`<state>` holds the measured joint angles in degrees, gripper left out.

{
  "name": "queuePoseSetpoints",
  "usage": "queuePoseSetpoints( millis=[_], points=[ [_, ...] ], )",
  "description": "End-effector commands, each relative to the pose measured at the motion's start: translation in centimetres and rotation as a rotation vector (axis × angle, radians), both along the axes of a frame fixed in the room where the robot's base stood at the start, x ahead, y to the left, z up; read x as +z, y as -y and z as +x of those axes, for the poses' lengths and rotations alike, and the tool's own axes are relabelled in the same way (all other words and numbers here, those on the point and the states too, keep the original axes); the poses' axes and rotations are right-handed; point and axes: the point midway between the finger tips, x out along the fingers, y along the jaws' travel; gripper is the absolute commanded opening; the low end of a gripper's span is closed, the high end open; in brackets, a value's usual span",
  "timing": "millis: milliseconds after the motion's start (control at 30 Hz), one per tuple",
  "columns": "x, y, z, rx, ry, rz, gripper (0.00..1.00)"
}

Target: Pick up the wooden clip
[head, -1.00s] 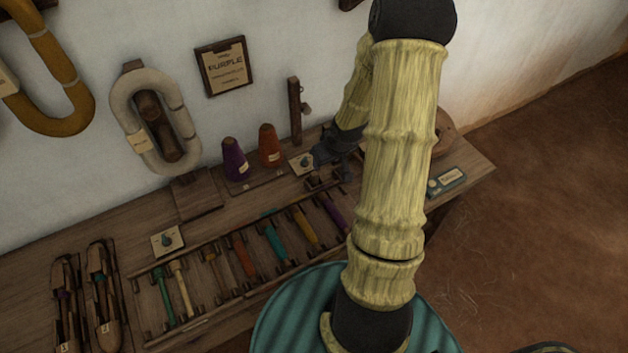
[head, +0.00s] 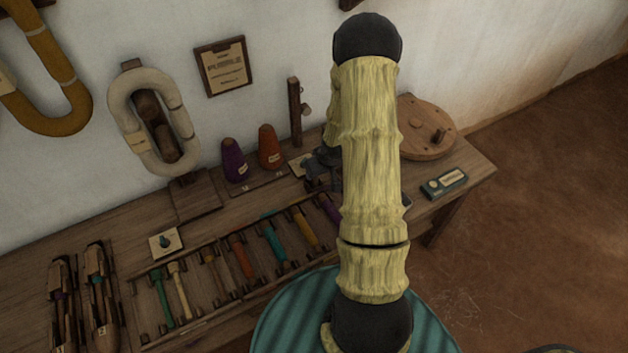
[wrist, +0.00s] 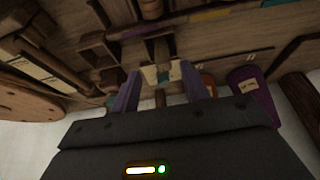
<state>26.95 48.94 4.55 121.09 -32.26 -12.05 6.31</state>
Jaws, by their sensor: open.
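My gripper (head: 322,168) is low over the back of the bench in the head view, partly hidden behind my own arm. In the wrist view the gripper (wrist: 160,88) has its two fingers apart. Between them, in line of sight, lie a cream card with a small teal mark (wrist: 150,74) and some brown wooden pieces (wrist: 162,50). I cannot tell for certain which piece is the wooden clip, and nothing is clearly held. The cream card (head: 299,166) also shows beside the gripper in the head view.
A purple cone (head: 234,162) and an orange cone (head: 270,148) stand left of my gripper. A wooden post (head: 295,112) is behind it against the wall. A round wooden disc (head: 425,135) lies to the right. A rack of coloured bobbins (head: 238,262) fills the front.

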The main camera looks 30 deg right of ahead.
Motion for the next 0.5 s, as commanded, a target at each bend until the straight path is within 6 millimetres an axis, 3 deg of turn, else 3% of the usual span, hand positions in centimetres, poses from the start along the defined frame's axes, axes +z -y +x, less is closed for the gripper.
queuePoseSetpoints(
  millis=[300,500],
  points=[
    [-3.6,-0.5,2.1,0.0,-0.002,0.001,0.45],
    [-4.3,-0.5,2.4,0.0,0.0,0.0,0.45]
  ],
)
